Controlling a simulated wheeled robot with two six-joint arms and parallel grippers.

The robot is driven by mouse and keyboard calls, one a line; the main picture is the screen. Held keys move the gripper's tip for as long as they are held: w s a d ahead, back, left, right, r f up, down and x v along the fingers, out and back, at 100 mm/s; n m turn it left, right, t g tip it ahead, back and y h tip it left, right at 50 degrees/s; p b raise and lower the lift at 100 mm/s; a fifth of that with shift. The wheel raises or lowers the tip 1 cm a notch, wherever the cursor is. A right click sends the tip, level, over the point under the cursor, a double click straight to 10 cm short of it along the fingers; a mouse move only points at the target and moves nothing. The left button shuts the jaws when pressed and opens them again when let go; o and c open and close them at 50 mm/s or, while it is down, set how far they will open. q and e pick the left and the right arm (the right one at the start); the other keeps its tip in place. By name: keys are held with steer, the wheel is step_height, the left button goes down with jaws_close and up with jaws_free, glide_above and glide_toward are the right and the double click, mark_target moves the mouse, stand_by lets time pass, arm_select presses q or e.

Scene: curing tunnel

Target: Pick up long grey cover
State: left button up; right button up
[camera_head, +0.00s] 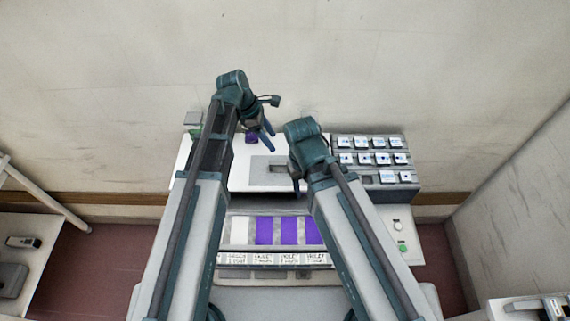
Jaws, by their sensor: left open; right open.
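A flat grey piece (258,178) with a dark slot lies on the white worktop (240,178); I cannot tell if it is the long grey cover. A long grey bar (275,273) runs below the row of labelled cards, partly hidden by my arms. My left gripper (269,142) is open and empty, above the back of the worktop and behind the flat grey piece. My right gripper (297,184) is open, just right of that piece; its fingers are partly hidden by its wrist.
A rack of white-and-blue labelled blocks (371,160) stands at the right. Purple panels (264,230) lie in front. A purple item (251,138) sits near my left gripper. Side tables stand left (45,262) and right (490,315). A wall closes the back.

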arm_select(q)
steer(key=b, duration=0.7)
glide_above(284, 162)
steer(key=a, duration=0.2)
steer(key=f, duration=0.7)
steer(key=shift+w+d+f, duration=0.15)
steer(key=shift+d+f, duration=0.05)
steer(key=shift+f, duration=0.05)
steer(key=shift+d+f+b, duration=0.2)
steer(key=shift+f+b, duration=0.1)
steer(key=shift+b, duration=0.1)
steer(key=b+x, duration=0.4)
steer(key=shift+s+a+f, duration=0.2)
steer(key=shift+a+f, duration=0.1)
steer(key=shift+f, duration=0.05)
steer(key=shift+d+f+b, duration=0.25)
steer(key=shift+f+b, duration=0.05)
steer(key=shift+b, duration=0.15)
steer(key=shift+r, duration=0.1)
jaws_close()
